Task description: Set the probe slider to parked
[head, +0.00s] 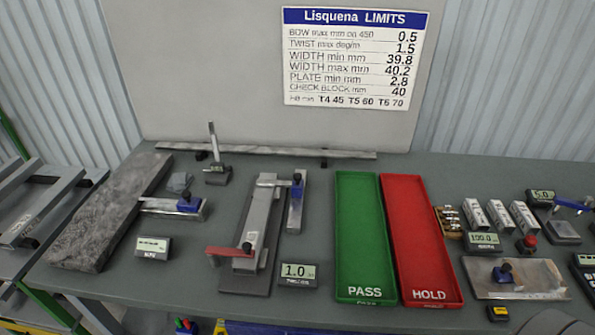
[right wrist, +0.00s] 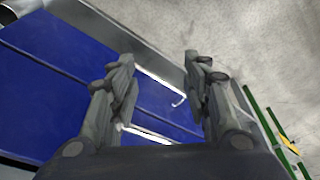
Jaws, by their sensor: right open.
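Several slides with dark knobs stand on the grey table in the head view, and no label shows which is the probe slider. One has a blue block (head: 189,205) at the right end of a short metal rail beside the stone slab. Another blue block (head: 297,188) sits near the far end of an upright-running metal plate. A red arm with a black knob (head: 246,247) crosses the near end of a grey fixture (head: 255,222). My right gripper (right wrist: 157,65) is open and empty in the right wrist view, away from these slides. My left gripper is not in view.
A green PASS tray (head: 362,220) and a red HOLD tray (head: 421,225) lie right of centre. A small display (head: 297,272) reads 1.0. A stone slab (head: 105,215) lies at left. A blocky plate (head: 515,290) and several metal blocks (head: 498,215) crowd the right.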

